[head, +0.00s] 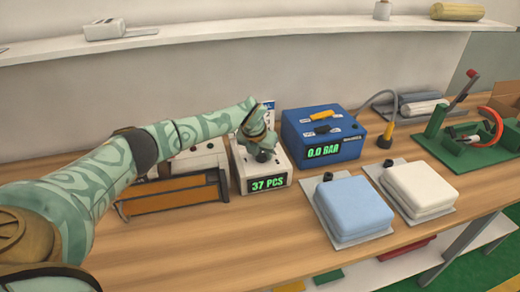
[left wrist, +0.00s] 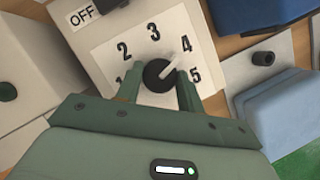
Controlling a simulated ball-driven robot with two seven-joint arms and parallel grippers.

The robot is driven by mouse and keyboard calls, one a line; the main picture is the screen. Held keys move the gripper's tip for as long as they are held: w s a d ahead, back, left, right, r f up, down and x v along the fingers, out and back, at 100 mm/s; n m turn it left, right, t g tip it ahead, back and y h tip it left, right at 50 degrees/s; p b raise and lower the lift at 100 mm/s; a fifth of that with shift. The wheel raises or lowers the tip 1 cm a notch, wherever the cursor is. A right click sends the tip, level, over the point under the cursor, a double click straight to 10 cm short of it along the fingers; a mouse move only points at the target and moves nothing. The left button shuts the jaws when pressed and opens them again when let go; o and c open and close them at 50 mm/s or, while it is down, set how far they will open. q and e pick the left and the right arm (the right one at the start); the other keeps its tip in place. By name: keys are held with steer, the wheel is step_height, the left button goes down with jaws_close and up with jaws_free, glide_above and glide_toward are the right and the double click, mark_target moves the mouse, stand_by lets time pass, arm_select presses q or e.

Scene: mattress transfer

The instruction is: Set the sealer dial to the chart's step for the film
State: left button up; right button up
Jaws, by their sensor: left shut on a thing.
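The sealer dial (left wrist: 158,75) is a black round knob with a white pointer on a white plate numbered 1 to 5. The pointer aims up and right, roughly at the 4. My left gripper (left wrist: 158,88) is shut on the dial, one finger on each side. In the head view my left gripper (head: 259,148) is over a white box (head: 245,178) whose green display reads 37 PCS. A partly hidden card with blue and numbers (head: 268,107) stands behind it; its text is too small to read. My right gripper is not in view.
A blue box (head: 292,135) reading 0.0 BAR stands just right of the white box. A blue pad (head: 352,205) and a cream pad (head: 420,188) lie in front. An orange-brown frame (head: 165,203) is on the left. A green stand (head: 440,130) is at the right.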

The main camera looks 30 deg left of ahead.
arm_select(q)
steer(key=shift+w+r, duration=0.1)
stand_by(0.3)
steer(key=o, duration=1)
steer(key=p+v, duration=0.4)
steer(key=v, duration=1.2)
steer(key=shift+d, duration=0.1)
